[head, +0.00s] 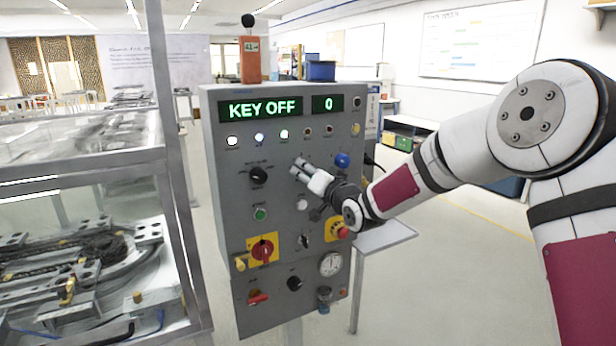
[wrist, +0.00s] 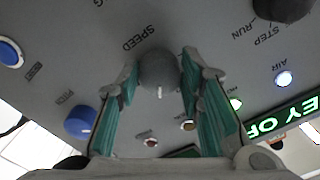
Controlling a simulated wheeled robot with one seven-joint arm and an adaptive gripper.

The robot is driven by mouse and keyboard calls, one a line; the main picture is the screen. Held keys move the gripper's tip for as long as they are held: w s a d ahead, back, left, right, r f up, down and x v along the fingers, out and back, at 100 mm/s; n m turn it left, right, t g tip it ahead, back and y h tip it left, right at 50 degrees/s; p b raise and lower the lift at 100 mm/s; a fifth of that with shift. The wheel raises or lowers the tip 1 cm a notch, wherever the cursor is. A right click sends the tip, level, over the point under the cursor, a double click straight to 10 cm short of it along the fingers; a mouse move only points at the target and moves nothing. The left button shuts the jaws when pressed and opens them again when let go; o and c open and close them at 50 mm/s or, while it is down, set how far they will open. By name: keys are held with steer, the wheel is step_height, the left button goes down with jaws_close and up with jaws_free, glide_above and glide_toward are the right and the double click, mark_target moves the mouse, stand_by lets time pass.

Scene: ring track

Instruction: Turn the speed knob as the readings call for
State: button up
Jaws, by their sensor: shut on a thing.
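The speed knob (wrist: 158,70) is a round grey knob with a pale pointer mark, below the upside-down word SPEED in the wrist view. My gripper (wrist: 161,66) has a finger on each side of the knob and is shut on it. In the head view my gripper (head: 297,168) reaches the middle of the grey control panel (head: 225,215) from the right and hides the knob. The panel's main display (head: 262,108) reads KEY OFF in green. The smaller display (head: 328,104) reads 0.
A blue knob (head: 342,160) sits just right of my gripper. A black selector (head: 258,175) is to the left, above a green button (head: 260,214). A red-and-yellow switch (head: 263,249) and a red mushroom button (head: 343,232) are lower. A glass-walled machine (head: 90,220) stands left.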

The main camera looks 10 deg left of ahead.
steer(key=shift+m, duration=0.9)
steer(key=o, duration=1.2)
steer(key=shift+c, duration=0.2)
steer(key=v, duration=1.2)
